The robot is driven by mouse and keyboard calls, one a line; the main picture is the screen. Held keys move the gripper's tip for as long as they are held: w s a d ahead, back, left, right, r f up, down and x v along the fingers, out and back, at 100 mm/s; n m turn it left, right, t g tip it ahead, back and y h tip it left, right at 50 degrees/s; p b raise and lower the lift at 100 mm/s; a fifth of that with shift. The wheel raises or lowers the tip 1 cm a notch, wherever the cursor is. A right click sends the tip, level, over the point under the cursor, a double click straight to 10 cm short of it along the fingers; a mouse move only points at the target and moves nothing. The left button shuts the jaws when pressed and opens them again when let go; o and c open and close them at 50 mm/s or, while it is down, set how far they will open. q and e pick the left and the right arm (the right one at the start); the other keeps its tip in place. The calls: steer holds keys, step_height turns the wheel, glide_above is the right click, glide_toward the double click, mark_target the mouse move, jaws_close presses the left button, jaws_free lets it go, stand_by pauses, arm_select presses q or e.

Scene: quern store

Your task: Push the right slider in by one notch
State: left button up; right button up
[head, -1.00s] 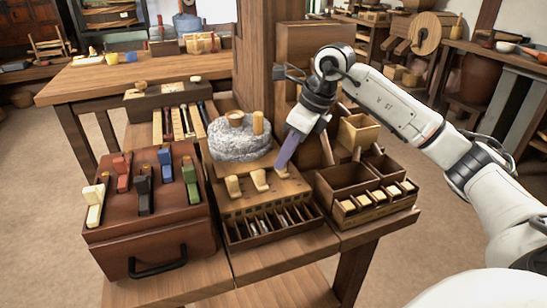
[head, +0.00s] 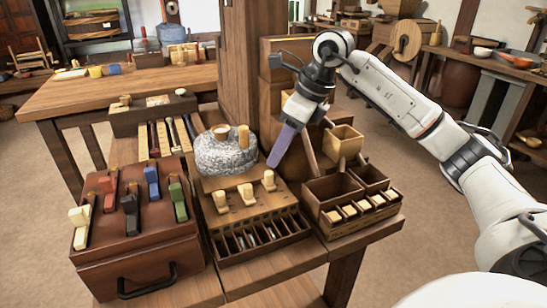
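Three pale wooden sliders stand in a row on a wooden block (head: 235,216) in front of a grey stone quern (head: 226,156). They are the left slider (head: 220,203), the middle slider (head: 246,194) and the right slider (head: 268,180). The right slider looks a little farther back than the other two. My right gripper (head: 272,162) has purple fingers that show as one narrow slab, apparently shut and empty. Its tip is just above and behind the right slider's top; I cannot tell whether they touch. My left gripper is not in view.
A brown case (head: 140,240) with coloured levers stands at the left. A compartment box (head: 330,190) with pale blocks is close on the right. A slotted tray (head: 260,240) lies in front of the sliders. A wooden post (head: 240,75) rises behind.

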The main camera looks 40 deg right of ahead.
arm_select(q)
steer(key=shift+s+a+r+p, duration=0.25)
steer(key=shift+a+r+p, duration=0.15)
arm_select(e)
steer(key=v, duration=0.4)
steer(key=shift+r, duration=0.15)
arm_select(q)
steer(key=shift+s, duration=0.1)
arm_select(e)
steer(key=shift+s, duration=0.1)
